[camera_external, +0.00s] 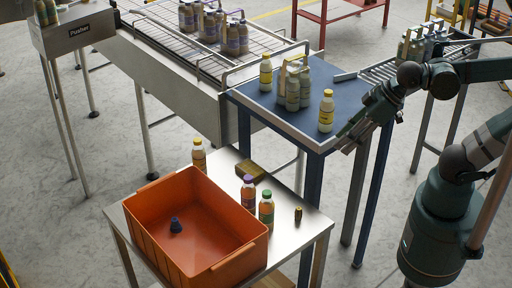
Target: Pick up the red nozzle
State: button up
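I cannot make out a clearly red nozzle. A small dark blue nozzle-like piece (176,226) stands upright on the floor of the orange-red crate (222,272). A small dark brass-coloured piece (298,215) stands on the steel table to the right of the crate. My gripper (346,143) points down and left beside the right corner of the blue table, above and away from the crate and both small pieces. Nothing is visible in it. Its fingers are dark and too small to tell whether they are open.
Bottles with purple (248,193) and green (266,210) caps stand right of the crate; another bottle (198,156) stands behind it. A brown block (250,170) lies nearby. Several bottles, one yellow-capped (326,111), stand on the blue table (252,93) near my gripper. A conveyor (165,75) is behind.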

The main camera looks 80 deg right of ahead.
jog(key=w+d+r+m+g+p, duration=0.1)
jog(key=w+r+m+g, duration=0.15)
jog(key=w+r, duration=0.9)
jog(key=w+d+f+m+g+p, duration=0.15)
jog(key=w+m, duration=0.25)
jog(key=w, duration=1.1)
jog(key=w+d+m+g+p, duration=0.1)
jog(key=w+d+m, duration=0.15)
jog(key=w, duration=1.25)
jog(key=w+d+f+m+g+p, duration=0.15)
jog(key=w+f+m, duration=0.25)
jog(key=w+f, duration=0.6)
jog(key=shift+g, duration=0.35)
jog(key=f, duration=0.7)
jog(key=w+f, duration=0.1)
jog(key=f, duration=0.6)
jog(key=w+f, duration=0.1)
jog(key=f, duration=0.7)
jog(key=shift+w+d, duration=0.15)
jog(key=shift+d, duration=0.2)
jog(key=shift+f, duration=1.3)
